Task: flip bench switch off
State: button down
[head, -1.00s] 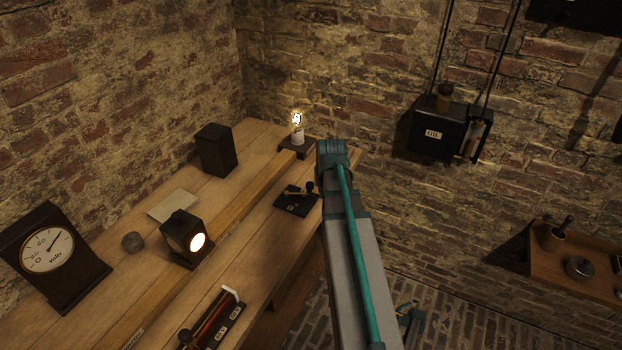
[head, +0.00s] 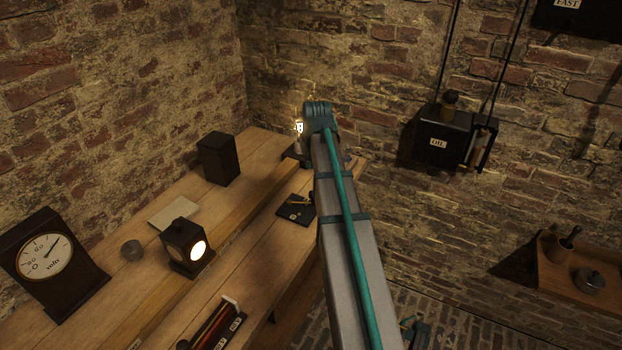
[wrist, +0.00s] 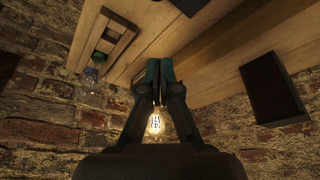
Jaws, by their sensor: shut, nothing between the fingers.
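The bench switch (head: 296,207) is a small black base with a brass lever, at the bench's right edge in the head view. My arm covers its right side, so I cannot tell the lever's full position. I cannot make the switch out in the wrist view. My gripper (wrist: 155,82) shows in the wrist view with its fingers together, empty, over the wooden bench. In the head view my arm hides the gripper. A lit bulb (head: 299,128) glows at the bench's far end, partly behind my arm, and also shows below the fingers in the wrist view (wrist: 155,124).
An oil box (head: 437,139) hangs on the brick wall. A small shelf (head: 563,277) is at right.

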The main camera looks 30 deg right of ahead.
jog(key=p+x, duration=0.2)
jog(key=x, duration=0.7)
jog(key=shift+f, duration=0.1)
jog(key=s, duration=0.1)
jog(key=s+p, duration=0.1)
jog(key=shift+s+a+f, duration=0.25)
jog(key=shift+s+a, duration=0.15)
jog(key=shift+s+a+f+p, duration=0.15)
jog(key=shift+s+p, duration=0.25)
jog(key=shift+s, duration=0.15)
